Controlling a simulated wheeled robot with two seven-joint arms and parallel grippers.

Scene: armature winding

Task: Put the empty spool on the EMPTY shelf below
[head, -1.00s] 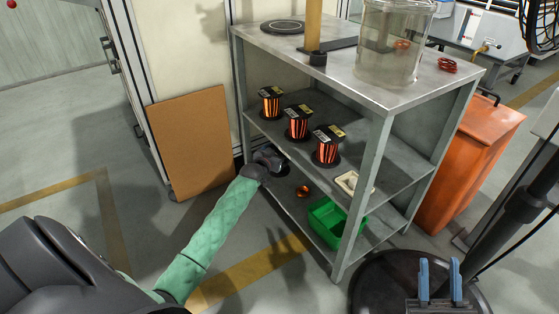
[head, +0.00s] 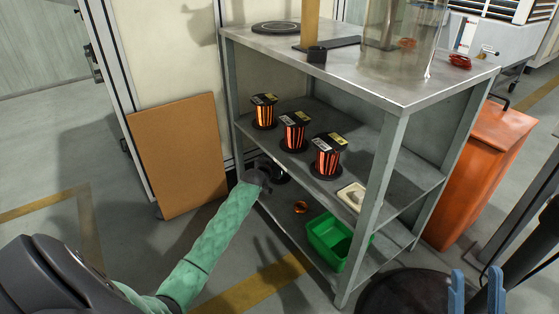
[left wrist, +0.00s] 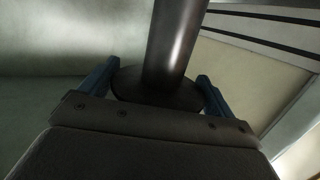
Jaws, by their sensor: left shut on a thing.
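My left gripper (left wrist: 154,82) has its two blue fingers on either side of the empty spool (left wrist: 173,45), shut on it. In the left wrist view the spool shows a bare grey core and a dark round flange. In the head view the spool is a dark shape (head: 279,174) at the left end of the lower shelf (head: 284,216), beyond my left wrist; my left fingers are hidden there. I cannot tell whether the spool touches the shelf. My right gripper (head: 476,292) is open and empty at the bottom right.
Several shelf items are close: three copper-wound spools (head: 294,133) on the middle shelf with a pale dish (head: 351,195), and a small copper coil (head: 301,207) and green bin (head: 327,242) on the lower shelf. The rack's front left post (head: 233,95) is close to my left wrist. A brown board (head: 178,155) leans left.

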